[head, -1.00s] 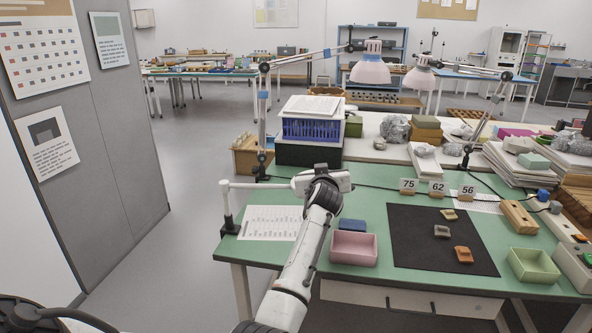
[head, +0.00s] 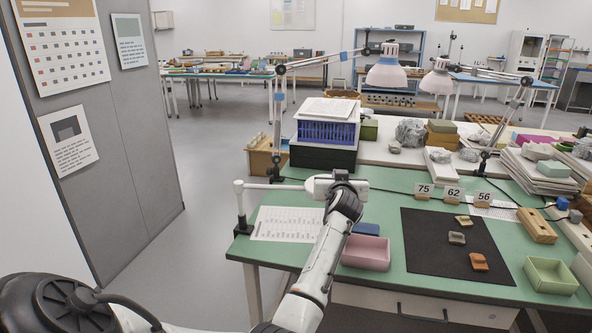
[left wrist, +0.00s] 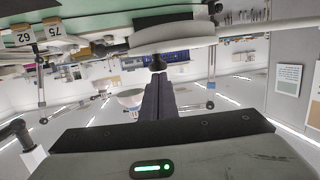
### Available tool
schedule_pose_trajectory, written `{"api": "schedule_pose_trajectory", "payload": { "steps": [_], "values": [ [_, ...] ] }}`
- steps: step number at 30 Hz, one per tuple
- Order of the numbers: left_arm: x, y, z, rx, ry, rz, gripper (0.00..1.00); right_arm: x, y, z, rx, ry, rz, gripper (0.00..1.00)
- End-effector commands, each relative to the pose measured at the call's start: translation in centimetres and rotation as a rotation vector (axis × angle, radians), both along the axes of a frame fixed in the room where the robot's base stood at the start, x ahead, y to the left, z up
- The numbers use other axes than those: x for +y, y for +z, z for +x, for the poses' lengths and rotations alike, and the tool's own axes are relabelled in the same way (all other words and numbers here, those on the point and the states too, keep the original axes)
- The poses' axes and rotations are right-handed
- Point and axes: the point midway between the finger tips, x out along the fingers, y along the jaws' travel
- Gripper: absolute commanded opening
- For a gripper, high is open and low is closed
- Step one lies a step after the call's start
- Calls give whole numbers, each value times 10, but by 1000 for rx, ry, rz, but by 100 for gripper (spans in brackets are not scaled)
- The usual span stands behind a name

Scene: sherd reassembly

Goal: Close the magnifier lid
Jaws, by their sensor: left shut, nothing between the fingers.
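The magnifier (head: 318,187) is a white rounded head on a white jointed arm, clamped by a dark post at the table's left edge. In the left wrist view its pale head (left wrist: 172,36) lies just beyond my left gripper (left wrist: 158,68), with its white arm running off to the right. My left gripper's dark fingers are together and empty, their tips close to the head's edge; I cannot tell whether they touch. In the head view my left wrist covers part of the magnifier and hides the fingertips. The lid's angle is not clear. My right gripper is out of view.
A printed sheet (head: 287,223) lies under the magnifier arm. A pink tray (head: 366,254), a black mat (head: 425,262) with sherds and a green tray (head: 550,276) stand to the right. A blue crate (head: 326,132) and a lamp arm (head: 277,110) are behind.

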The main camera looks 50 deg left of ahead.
Motion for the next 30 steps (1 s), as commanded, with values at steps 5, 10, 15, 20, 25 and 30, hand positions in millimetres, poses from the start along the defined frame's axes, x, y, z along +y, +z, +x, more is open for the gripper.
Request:
{"api": "schedule_pose_trajectory", "payload": {
  "steps": [5,10,15,20,25,30],
  "values": [
    [-1,31,0,-3,-1,0,0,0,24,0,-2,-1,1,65],
    [-16,41,-12,-2,-3,0,0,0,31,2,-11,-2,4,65],
    [-39,47,-34,-3,-3,-1,0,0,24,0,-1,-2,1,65],
    [-58,53,-52,-3,-3,0,0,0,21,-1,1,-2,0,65],
    [-70,57,-64,-2,-2,1,0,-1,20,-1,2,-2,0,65],
    [-73,58,-68,0,-1,1,0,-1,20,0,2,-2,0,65]
  ]
}}
